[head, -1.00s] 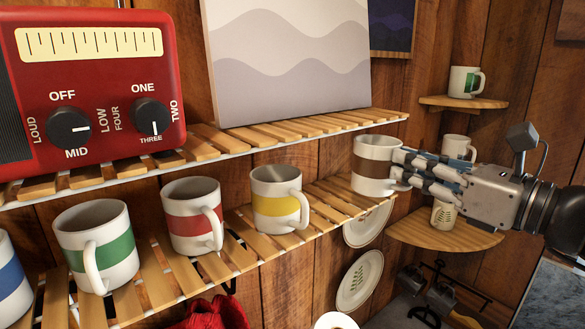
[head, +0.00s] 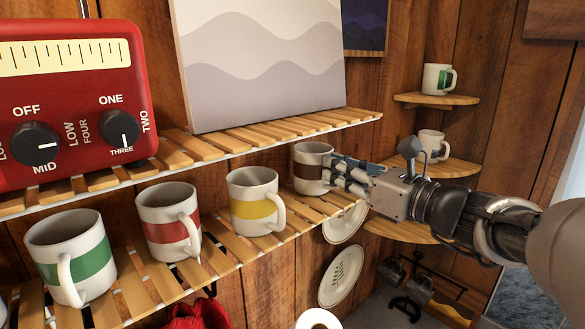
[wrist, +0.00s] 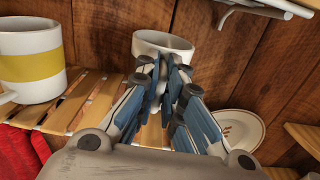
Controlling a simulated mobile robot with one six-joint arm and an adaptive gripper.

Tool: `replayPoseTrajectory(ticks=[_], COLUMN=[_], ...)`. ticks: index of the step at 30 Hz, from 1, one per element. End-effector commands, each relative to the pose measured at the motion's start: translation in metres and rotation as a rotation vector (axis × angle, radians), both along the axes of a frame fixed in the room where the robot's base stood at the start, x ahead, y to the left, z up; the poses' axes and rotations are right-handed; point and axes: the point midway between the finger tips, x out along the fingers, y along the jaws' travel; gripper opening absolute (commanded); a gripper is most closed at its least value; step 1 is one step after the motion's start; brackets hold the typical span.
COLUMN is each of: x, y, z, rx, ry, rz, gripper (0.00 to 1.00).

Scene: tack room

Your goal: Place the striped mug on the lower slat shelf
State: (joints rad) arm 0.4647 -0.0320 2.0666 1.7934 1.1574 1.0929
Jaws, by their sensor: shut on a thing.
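The striped mug, white with a brown band (head: 312,170), is at the right end of the lower slat shelf (head: 215,262), below the end of the upper shelf. It stands upright, and I cannot tell whether its base touches the slats. My gripper (head: 335,173) reaches in from the right, shut on the mug's near side; the fingers hide the handle. In the wrist view the mug's white rim (wrist: 165,42) shows beyond the closed fingers (wrist: 168,85), which hide its lower part.
A yellow-banded mug (head: 250,205) stands just left of the striped mug, then a red-banded mug (head: 165,228) and a green-banded mug (head: 68,265). The upper slat shelf (head: 230,140) is overhead. Corner shelves (head: 435,98) with mugs stand at right; wall plates (head: 340,275) hang below.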

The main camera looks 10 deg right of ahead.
Motion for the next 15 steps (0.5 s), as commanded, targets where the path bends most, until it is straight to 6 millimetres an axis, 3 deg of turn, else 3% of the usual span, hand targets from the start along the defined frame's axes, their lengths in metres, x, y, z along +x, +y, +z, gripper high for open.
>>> replayPoseTrajectory(ticks=[6, 7, 15], x=[-0.0002, -0.0002, -0.0002], y=[0.0, -0.0001, 0.0], z=[-0.0039, -0.0036, -0.0029], rx=[0.0, 0.0, 0.0], ry=[-0.002, 0.0, 0.0], rz=[0.0, 0.0, 0.0], gripper=[0.0, 0.1, 0.28])
